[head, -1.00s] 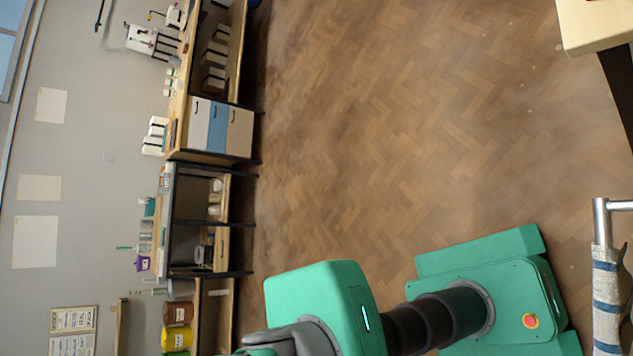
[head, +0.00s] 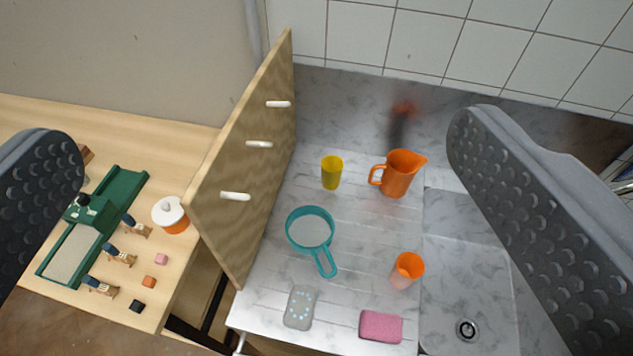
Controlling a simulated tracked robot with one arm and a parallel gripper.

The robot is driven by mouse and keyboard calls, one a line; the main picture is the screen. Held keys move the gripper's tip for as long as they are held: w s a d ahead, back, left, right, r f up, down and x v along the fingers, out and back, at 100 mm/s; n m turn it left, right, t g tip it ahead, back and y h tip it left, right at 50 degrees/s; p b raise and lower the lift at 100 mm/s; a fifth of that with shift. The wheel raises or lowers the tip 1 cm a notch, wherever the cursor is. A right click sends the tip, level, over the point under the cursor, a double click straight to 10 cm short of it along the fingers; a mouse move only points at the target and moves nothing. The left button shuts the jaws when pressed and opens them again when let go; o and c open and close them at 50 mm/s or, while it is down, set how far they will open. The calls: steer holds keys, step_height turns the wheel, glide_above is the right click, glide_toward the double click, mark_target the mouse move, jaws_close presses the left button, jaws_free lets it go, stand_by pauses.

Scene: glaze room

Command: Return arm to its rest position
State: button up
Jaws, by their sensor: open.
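My gripper (head: 270,200) shows as two dark grey, dimpled finger pads, one at the left edge and one at the right of the head view. The fingers are wide apart and nothing is between them at close range. Below and beyond them lies a draining board with a sink, apart from the fingers. The rest of my arm is not in the present view, so its posture cannot be told.
A wooden board with white pegs (head: 245,160) stands upright beside the draining board (head: 350,285). On it are an orange jug (head: 400,174), yellow cup (head: 331,172), teal sieve (head: 311,228), orange cup (head: 407,269) and pink sponge (head: 381,327). The sink (head: 465,275) is right; a wooden table (head: 190,265) is left.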

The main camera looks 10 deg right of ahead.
steer(key=shift+f, duration=0.15)
step_height(320, 180, down, 4)
steer(key=b, duration=0.4)
steer(key=shift+w+f, duration=0.1)
stand_by(0.7)
